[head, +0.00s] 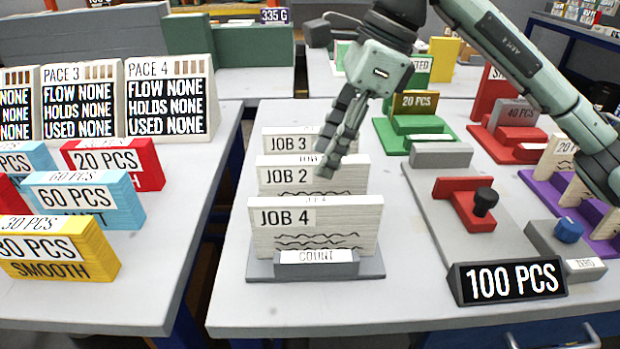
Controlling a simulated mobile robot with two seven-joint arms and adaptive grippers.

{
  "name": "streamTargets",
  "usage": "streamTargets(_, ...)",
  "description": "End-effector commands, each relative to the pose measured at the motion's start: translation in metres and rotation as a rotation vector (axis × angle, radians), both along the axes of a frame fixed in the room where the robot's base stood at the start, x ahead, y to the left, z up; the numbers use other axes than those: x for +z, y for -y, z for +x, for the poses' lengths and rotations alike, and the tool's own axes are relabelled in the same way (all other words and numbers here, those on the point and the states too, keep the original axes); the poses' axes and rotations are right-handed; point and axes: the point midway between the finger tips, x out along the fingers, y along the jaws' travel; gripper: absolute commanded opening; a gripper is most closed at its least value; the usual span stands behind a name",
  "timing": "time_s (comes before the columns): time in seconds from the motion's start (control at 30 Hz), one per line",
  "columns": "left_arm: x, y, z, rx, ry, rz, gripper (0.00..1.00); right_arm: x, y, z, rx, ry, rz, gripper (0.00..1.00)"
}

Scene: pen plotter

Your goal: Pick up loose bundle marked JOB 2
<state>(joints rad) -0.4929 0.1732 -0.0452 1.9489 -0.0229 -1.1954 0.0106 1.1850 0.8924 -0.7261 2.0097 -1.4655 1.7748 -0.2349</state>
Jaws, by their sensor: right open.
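The bundle marked JOB 2 (285,180) is a cream upright block in the middle of a row of three on the centre table. The JOB 4 bundle (315,240) stands in front of it and hides its lower part; the JOB 3 bundle (288,142) stands behind it. My right gripper (333,165) comes from above, fingers pointing down, and covers the right part of the JOB 2 and JOB 3 bundles in the picture. It is open and empty. Whether it touches a bundle I cannot tell. My left gripper is not in view.
A grey COUNT tray (260,268) holds the JOB 4 bundle. To the right are a device with a black knob (485,200) and a 100 PCS display (508,281). Coloured PCS blocks (85,200) crowd the left table.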

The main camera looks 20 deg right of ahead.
Motion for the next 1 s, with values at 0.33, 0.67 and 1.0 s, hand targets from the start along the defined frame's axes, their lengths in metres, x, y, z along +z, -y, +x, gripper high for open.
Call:
streamTargets(0.33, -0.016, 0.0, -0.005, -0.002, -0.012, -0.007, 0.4, -0.043, -0.016, 0.012, 0.002, -0.002, -0.001, 0.45)
streamTargets(0.67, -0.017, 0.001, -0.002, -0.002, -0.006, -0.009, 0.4, -0.051, -0.019, 0.013, 0.001, 0.0, 0.0, 0.45)
streamTargets(1.0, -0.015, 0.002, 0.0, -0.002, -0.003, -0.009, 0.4, -0.05, -0.019, 0.013, 0.0, 0.001, 0.0, 0.03)
